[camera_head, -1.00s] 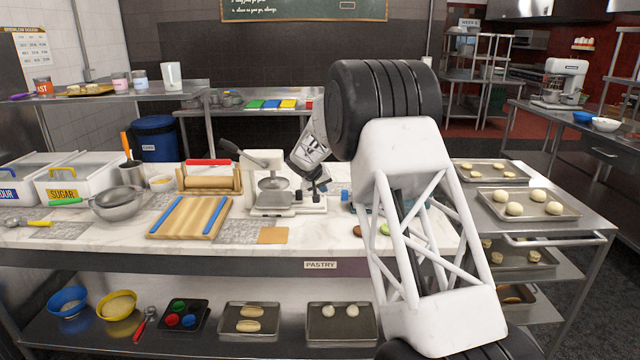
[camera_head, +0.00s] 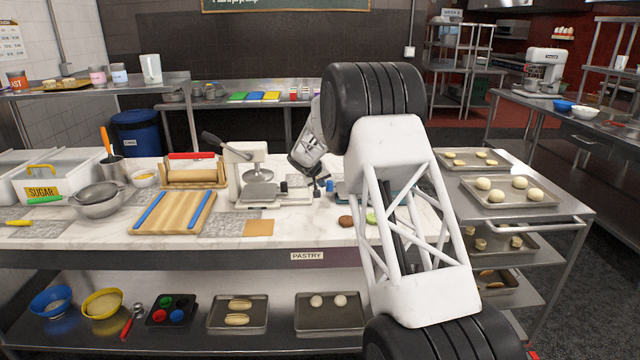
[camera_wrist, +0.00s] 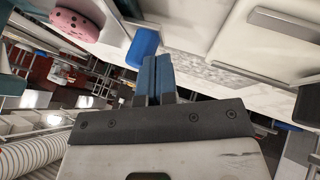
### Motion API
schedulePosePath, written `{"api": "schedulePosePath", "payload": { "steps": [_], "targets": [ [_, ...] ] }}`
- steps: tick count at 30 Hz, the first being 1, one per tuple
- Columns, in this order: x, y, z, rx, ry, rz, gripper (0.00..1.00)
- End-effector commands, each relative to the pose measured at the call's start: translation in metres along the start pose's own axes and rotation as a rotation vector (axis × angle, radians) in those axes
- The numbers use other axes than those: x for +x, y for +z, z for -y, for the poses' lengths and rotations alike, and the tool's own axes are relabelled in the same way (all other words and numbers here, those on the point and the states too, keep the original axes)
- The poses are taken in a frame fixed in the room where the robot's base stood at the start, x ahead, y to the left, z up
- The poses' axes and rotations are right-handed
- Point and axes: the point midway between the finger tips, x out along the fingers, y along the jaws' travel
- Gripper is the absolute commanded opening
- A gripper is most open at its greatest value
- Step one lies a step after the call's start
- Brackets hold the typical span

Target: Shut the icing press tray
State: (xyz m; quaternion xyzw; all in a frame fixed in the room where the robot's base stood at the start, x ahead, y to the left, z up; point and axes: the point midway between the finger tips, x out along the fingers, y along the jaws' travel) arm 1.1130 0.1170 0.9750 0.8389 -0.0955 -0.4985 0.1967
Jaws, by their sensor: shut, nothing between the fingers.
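The white icing press (camera_head: 233,178), with a dark lever and a round metal plate, stands on the marble counter left of my gripper. Its tray (camera_head: 292,196) seems to stick out to the right of the press body. My gripper (camera_head: 322,186) is just past the tray's right end; whether it touches is unclear. In the wrist view my gripper's blue fingers (camera_wrist: 158,78) are together and empty. A blue block (camera_wrist: 143,47) lies just beyond them. A pale body with a grey metal bar (camera_wrist: 290,24), perhaps part of the press, is at upper right.
A pink dotted round thing (camera_wrist: 75,24) shows in the wrist view. A wooden board with blue strips (camera_head: 172,212) and a rolling pin (camera_head: 192,176) are left of the press. Dough trays (camera_head: 508,191) stand at right. My arm hides part of the counter.

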Motion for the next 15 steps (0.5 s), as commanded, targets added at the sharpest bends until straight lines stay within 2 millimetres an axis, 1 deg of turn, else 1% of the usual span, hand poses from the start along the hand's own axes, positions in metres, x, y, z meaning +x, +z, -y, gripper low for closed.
{"api": "schedulePosePath", "payload": {
  "steps": [5,8,11,15],
  "targets": [
    [0.0,0.0,-0.001,0.0,0.0,0.0,0.0],
    [0.002,0.001,-0.006,0.001,0.0,0.0,0.0],
    [0.007,0.004,-0.019,0.003,0.001,0.001,0.0],
    [0.017,0.011,-0.045,0.002,0.001,0.0,0.0]
  ]
}}
